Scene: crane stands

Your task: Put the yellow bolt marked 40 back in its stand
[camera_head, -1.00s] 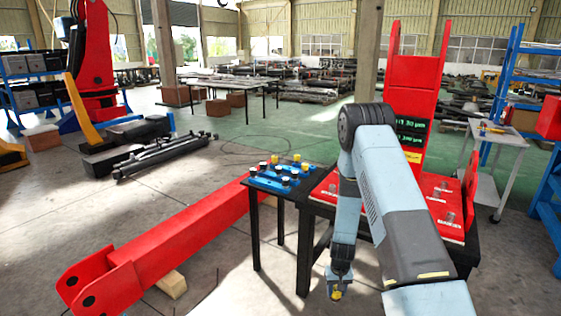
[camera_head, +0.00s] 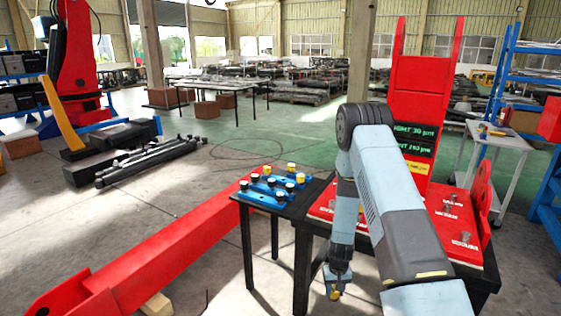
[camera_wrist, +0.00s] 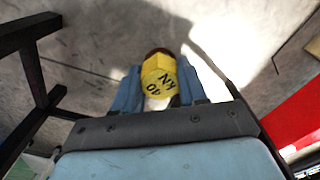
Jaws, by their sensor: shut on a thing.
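My gripper (camera_head: 337,287) hangs low in front of the black table, in the lower middle of the head view. It is shut on the yellow bolt (camera_wrist: 159,76), whose hexagonal head reads "40" and "KN" in the wrist view. The bolt also shows as a small yellow spot below the gripper in the head view (camera_head: 335,294). Blue stands (camera_head: 262,194) with several black and yellow bolts sit on the left part of the table. I cannot read their marks or tell which hole is empty.
The black table (camera_head: 318,212) also carries red plates (camera_head: 455,222) and a tall red frame (camera_head: 413,90) with dark displays. A long red beam (camera_head: 165,255) lies on the floor at left. A grey cart (camera_head: 495,145) stands at right. Floor between beam and table is clear.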

